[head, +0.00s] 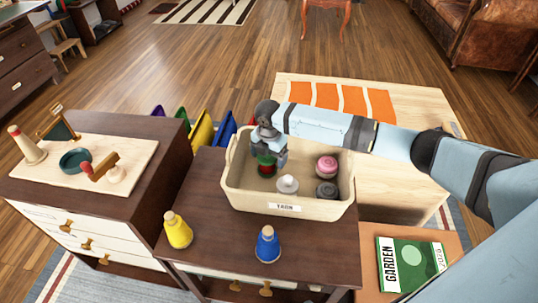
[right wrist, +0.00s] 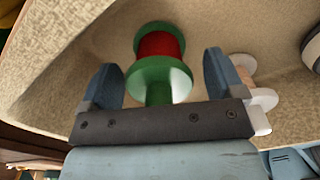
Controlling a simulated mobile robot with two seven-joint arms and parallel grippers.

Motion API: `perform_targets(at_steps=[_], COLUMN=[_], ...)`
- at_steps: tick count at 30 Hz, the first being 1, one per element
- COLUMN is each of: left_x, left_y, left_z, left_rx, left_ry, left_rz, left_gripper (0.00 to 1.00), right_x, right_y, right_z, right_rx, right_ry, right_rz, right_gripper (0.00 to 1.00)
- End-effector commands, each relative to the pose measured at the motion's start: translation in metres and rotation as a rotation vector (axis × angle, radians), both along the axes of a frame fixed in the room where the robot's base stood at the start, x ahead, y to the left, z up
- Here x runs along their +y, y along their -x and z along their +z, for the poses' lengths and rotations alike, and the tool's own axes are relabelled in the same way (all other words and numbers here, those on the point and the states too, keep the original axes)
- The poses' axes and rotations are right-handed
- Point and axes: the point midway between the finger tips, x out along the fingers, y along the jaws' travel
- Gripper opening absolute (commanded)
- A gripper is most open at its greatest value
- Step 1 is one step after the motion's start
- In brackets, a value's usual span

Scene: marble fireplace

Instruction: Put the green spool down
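The spool (head: 266,170) has green ends and a red middle. It is inside the beige bin labelled YARN (head: 240,196), near its back left. My right gripper (head: 268,158) reaches down into the bin over the spool and partly hides it. In the right wrist view, the spool (right wrist: 160,45) shows beyond and between the fingers of my right gripper (right wrist: 162,80). The fingers are wide apart, with gaps beside the spool's green knob, and do not grip it. Whether the spool rests fully on the bin floor is hard to tell. My left gripper is not in view.
The bin also holds a white piece (head: 287,185), a pink spool (head: 326,166) and a dark spool (head: 327,190). A yellow cone (head: 177,231) and a blue cone (head: 267,245) stand on the dark table before it. A green garden book (head: 411,266) lies at the right.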

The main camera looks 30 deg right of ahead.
Motion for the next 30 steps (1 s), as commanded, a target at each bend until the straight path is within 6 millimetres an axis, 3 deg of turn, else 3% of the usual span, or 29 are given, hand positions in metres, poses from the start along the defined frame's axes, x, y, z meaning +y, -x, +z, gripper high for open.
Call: perform_targets(at_steps=[8,11,24,30], left_x=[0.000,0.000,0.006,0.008], left_y=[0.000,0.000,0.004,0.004], left_z=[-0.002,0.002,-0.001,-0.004], left_rx=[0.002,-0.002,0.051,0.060], left_ry=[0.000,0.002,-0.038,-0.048], left_rz=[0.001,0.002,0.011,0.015], left_gripper=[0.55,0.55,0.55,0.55], right_x=[0.000,0.000,0.000,0.000], right_y=[0.000,0.000,-0.001,-0.001], right_z=[0.001,0.010,0.098,0.119], right_rx=[0.000,-0.001,-0.001,0.000], right_ry=[0.000,0.000,0.000,-0.001], right_rz=[0.000,0.000,0.000,-0.001], right_gripper=[0.88,0.88,0.88,0.88])
